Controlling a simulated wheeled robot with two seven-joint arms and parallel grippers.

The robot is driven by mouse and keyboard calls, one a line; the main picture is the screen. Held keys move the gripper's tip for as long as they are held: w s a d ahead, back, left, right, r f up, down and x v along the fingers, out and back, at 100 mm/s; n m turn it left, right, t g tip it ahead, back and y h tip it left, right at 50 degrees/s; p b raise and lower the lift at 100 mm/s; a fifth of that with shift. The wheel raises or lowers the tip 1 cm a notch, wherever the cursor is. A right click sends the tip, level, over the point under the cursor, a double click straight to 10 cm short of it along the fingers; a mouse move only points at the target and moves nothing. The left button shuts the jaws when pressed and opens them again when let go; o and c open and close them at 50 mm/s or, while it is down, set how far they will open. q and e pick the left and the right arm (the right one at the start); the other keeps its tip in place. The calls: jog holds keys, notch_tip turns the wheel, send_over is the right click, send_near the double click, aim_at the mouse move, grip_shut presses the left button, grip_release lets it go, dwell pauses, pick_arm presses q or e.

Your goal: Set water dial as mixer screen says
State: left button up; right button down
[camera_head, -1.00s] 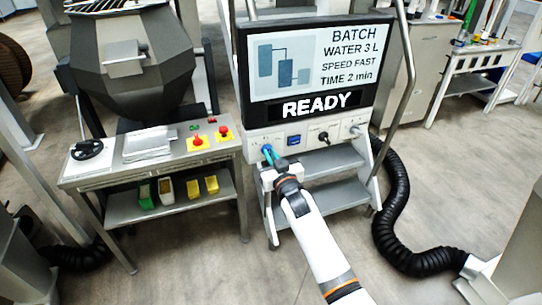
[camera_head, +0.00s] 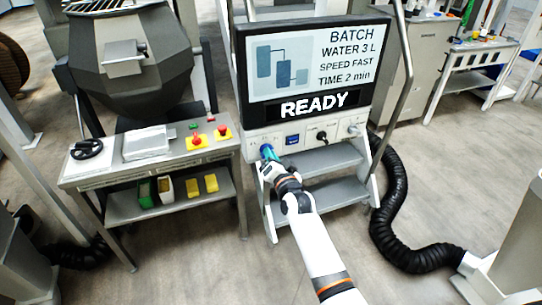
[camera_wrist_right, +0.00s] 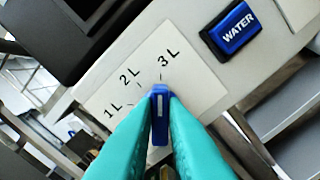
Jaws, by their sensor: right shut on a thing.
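The mixer screen (camera_head: 315,65) reads BATCH, WATER 3 L, SPEED FAST, TIME 2 min and READY. The blue water dial (camera_wrist_right: 160,110) is on the white panel below it, with marks 1L, 2L and 3L around it. My right gripper (camera_wrist_right: 160,100) is shut on the dial, its teal fingers on either side of the knob. The dial's white line points up in the right wrist view, about at the 3L tick. In the head view the right gripper (camera_head: 268,153) covers the dial. My left gripper is not in view.
The blue WATER button (camera_wrist_right: 233,26) is just right of the dial; a black knob (camera_head: 321,136) lies farther along the panel. Grey steps (camera_head: 325,160) stand below. A side table (camera_head: 150,170) with red buttons is at left, a black hose (camera_head: 395,210) at right.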

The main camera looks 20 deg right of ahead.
jog(key=shift+f+m, duration=0.1)
jog(key=shift+m, duration=0.2)
jog(key=c, duration=1.5)
grip_release()
jog(key=shift+o, duration=0.2)
jog(key=s+b, duration=0.1)
jog(key=s, duration=1.1)
jog(key=shift+d, duration=0.2)
